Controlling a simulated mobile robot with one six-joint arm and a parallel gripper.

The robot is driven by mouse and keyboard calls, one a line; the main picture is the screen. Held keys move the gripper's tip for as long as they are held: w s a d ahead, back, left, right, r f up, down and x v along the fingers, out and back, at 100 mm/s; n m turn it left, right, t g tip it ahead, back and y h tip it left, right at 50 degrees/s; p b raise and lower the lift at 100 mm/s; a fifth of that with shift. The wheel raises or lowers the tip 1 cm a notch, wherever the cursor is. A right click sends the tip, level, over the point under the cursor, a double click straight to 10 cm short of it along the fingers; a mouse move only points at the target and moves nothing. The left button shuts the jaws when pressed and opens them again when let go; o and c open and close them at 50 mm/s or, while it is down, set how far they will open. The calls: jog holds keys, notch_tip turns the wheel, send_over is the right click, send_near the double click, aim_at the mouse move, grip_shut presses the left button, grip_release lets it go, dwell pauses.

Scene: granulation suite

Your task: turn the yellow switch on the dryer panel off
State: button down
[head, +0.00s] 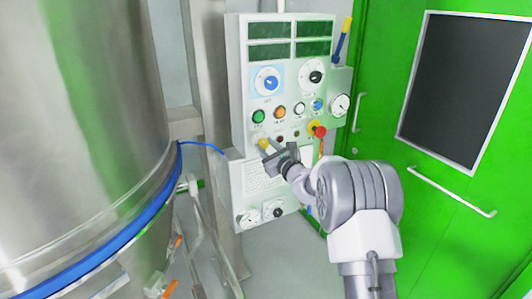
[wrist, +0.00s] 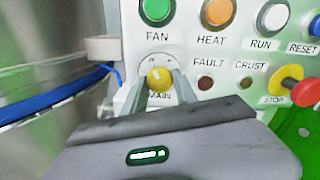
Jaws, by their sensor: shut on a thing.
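The yellow switch (wrist: 159,80) is a round knob above the label MAIN on the dryer panel (head: 240,90). In the wrist view a finger of my gripper (wrist: 160,88) lies on each side of it, and the jaws are shut on it. A pale mark shows on the knob's face, and small lettering above it is too blurred to read fully. In the head view the yellow switch (head: 263,143) shows at the panel's lower left, with my gripper (head: 266,148) reaching it from the lower right.
Above are the green FAN button (wrist: 156,10), orange HEAT button (wrist: 216,14) and white RUN button (wrist: 273,18). A red STOP knob on yellow (wrist: 304,92) is at right. A large steel vessel (head: 90,120) stands left, and a green door (head: 440,180) is at right.

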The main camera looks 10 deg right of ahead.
jog(key=shift+n+b, duration=0.45)
jog(key=shift+n, duration=0.15)
jog(key=c, duration=1)
grip_release()
jog(key=shift+o, duration=0.2)
jog(key=shift+s, duration=0.1)
jog(key=p+v, duration=0.2)
jog(key=v, duration=1.5)
jog(key=shift+p, duration=0.4)
jog(key=shift+s, duration=0.1)
